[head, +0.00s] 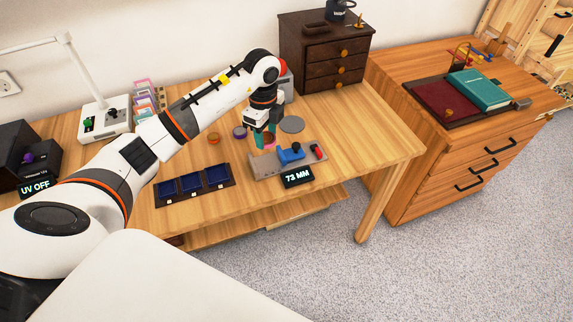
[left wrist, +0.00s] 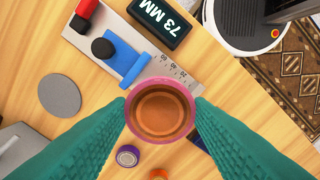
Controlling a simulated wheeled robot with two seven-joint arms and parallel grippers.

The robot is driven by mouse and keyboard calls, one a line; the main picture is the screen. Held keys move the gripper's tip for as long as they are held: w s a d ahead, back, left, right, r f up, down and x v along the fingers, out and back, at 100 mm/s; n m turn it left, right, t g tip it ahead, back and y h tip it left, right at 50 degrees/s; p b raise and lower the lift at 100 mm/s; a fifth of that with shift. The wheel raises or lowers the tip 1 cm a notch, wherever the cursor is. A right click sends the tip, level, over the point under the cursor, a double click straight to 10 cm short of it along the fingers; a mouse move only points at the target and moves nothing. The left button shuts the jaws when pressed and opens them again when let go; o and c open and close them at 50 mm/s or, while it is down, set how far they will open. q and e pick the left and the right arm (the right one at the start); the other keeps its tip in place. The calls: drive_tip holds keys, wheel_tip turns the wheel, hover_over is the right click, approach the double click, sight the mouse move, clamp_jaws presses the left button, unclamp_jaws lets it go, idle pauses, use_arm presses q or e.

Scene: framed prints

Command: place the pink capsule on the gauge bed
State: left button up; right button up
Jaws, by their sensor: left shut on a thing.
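The pink capsule (left wrist: 160,112), a round ring-like piece with a brown inside, is between the teal fingers of my left gripper (left wrist: 162,118) in the left wrist view. The left gripper (head: 265,137) is shut on it and hangs over the table by the gauge in the head view, where the capsule (head: 268,138) is partly hidden. The gauge bed (left wrist: 172,69) is a grey plate with a printed scale, a blue slider and a red end block. In the head view the gauge bed (head: 262,166) lies just in front of the gripper. My right gripper is not in view.
A display (head: 298,177) reads 73 MM beside the gauge. A blue compartment tray (head: 193,184) is left of it. A purple capsule (head: 240,132), an orange piece (head: 214,138) and a grey disc (head: 291,124) lie behind. The table's right part is clear.

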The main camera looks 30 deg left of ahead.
sight(265, 135)
use_arm(q)
drive_tip(key=f, duration=0.4)
drive_tip(key=shift+a+f, duration=0.2)
drive_tip(key=shift+f, duration=0.2)
wheel_tip(265, 135, down, 4)
drive_tip(key=shift+d+f+p, duration=0.1)
drive_tip(key=shift+p, duration=0.3)
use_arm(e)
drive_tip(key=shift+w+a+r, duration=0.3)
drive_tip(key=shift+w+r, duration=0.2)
use_arm(q)
drive_tip(key=shift+f, duration=0.2)
drive_tip(key=o, duration=0.7)
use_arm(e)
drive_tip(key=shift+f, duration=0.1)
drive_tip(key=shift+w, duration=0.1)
use_arm(q)
drive_tip(key=shift+r, duration=0.25)
wheel_tip(265, 135, up, 12)
drive_tip(key=shift+f+b, duration=0.1)
drive_tip(key=shift+b, duration=0.55)
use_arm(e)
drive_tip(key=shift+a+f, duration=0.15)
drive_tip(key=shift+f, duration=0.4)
